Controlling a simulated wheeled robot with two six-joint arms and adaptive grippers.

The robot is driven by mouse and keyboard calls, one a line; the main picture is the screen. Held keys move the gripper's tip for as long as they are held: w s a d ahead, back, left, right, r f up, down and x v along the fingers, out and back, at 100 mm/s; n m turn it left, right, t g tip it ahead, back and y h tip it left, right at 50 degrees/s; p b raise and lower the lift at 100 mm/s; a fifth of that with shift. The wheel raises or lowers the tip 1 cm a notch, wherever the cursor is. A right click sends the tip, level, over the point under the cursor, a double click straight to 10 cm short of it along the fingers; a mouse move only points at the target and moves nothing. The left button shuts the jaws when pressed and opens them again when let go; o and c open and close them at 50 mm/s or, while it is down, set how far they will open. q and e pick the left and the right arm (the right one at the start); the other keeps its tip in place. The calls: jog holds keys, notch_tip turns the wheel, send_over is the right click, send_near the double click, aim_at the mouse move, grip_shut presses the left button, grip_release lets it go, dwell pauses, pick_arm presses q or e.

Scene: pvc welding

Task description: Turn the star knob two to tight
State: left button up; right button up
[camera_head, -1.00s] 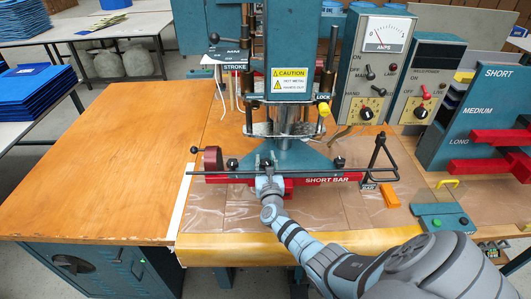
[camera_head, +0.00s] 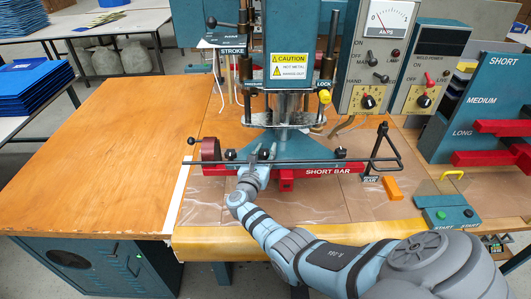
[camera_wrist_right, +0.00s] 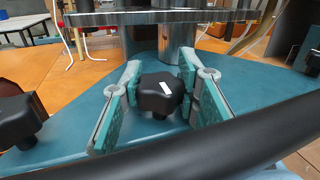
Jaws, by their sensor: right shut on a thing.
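Black star knobs sit on the teal base plate (camera_head: 300,149) of the press. The left knob (camera_head: 231,154) and right knob (camera_head: 340,153) show in the head view. The left knob (camera_wrist_right: 20,120) is at that view's left edge. My left gripper is not in view.
A dark rod (camera_head: 215,162) runs across in front of the knobs, above the red short bar (camera_head: 325,171). My right wrist is just over it. The press head with a caution sign (camera_head: 293,66) stands behind. An orange block (camera_head: 392,189) lies to the right. The left tabletop (camera_head: 100,150) is clear.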

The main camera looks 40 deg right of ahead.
jog(key=o, duration=1.2)
jog(key=v, duration=1.2)
jog(key=shift+s, duration=0.15)
